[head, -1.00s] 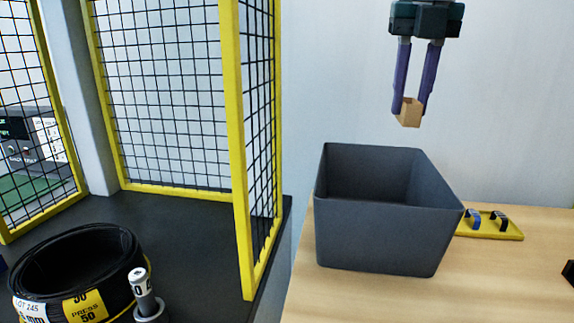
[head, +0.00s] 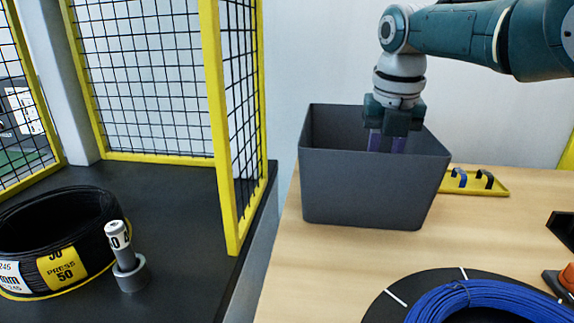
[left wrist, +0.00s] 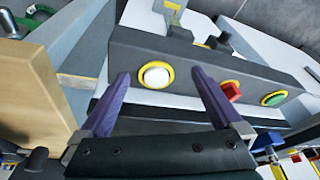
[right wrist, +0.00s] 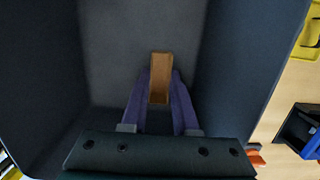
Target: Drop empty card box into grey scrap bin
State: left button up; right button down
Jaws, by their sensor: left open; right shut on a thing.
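The small brown card box (right wrist: 160,78) is between the fingertips of my right gripper (right wrist: 158,98) in the right wrist view. The gripper is shut on it. In the head view my right gripper (head: 388,142) reaches down into the grey scrap bin (head: 370,190), its fingers partly below the rim. The bin's front wall hides the box there. The bin's inside walls (right wrist: 140,40) surround the box in the right wrist view. My left gripper (left wrist: 155,105) is open and empty, in front of a grey panel with a white button (left wrist: 156,75); it is out of the head view.
The bin stands on a wooden table. A yellow tray (head: 478,182) with blue and black clips lies behind it at right. A blue coil (head: 480,300) is at the front. A yellow mesh guard (head: 225,130) and a black coil (head: 60,240) are at left.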

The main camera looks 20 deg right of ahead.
pick_arm(q)
jog(key=shift+a, duration=0.1)
jog(key=shift+f+b, duration=0.55)
pick_arm(e)
jog(key=shift+f, duration=0.6)
pick_arm(q)
jog(key=shift+w, duration=0.1)
pick_arm(e)
jog(key=c, duration=0.7)
grip_release()
pick_arm(q)
jog(key=shift+r, duration=0.1)
pick_arm(e)
jog(key=shift+r, duration=0.1)
